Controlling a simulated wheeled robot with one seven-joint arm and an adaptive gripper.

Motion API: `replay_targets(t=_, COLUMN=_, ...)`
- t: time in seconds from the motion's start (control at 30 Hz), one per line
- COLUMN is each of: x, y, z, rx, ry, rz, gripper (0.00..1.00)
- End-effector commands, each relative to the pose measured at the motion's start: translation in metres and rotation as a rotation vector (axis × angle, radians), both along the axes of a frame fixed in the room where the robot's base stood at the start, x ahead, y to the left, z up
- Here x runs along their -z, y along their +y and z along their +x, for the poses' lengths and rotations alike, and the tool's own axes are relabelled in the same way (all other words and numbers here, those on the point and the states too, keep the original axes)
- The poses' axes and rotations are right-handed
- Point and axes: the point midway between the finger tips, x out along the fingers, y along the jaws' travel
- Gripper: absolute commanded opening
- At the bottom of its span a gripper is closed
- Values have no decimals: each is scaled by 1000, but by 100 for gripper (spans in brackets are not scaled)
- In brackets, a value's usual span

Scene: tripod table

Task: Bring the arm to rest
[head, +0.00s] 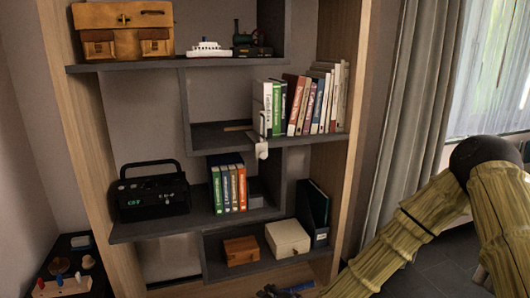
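My arm shows at the right, in a yellow-green ridged cover with a dark round joint at its top. Its forearm slopes down and to the left and leaves the picture at the bottom edge. My gripper is not clearly in view, so I cannot see whether it holds anything. A small dark, bluish thing (287,290) shows at the bottom edge, left of the forearm. I cannot tell what it is.
A white thing (262,150) hangs at one shelf's edge. A dark low surface (72,245) with small items is at lower left. A grey curtain (405,110) hangs right.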

Motion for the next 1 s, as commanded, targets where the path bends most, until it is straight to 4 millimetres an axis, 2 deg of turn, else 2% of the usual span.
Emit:
replay_targets(t=0.03, x=24, y=-4, z=-21, rx=-33, ry=37, rz=-49, gripper=48)
replay_targets(t=0.2, x=90, y=-28, z=-90, rx=-148, ry=150, rz=-208, gripper=48)
replay_targets(t=0.27, x=111, y=-40, z=-115, rx=-191, ry=191, rz=-263, gripper=48)
replay_targets(t=0.4, x=152, y=-70, z=-178, rx=-298, ry=290, rz=-389, gripper=48)
replay_targets(t=0.5, x=175, y=-96, z=-224, rx=-379, ry=363, rz=-477, gripper=48)
replay_targets(t=0.7, x=200, y=-146, z=-302, rx=-526, ry=493, rz=-623, gripper=48)
replay_targets(t=1.0, x=207, y=-206, z=-382, rx=-694, ry=635, rz=-766, gripper=48)
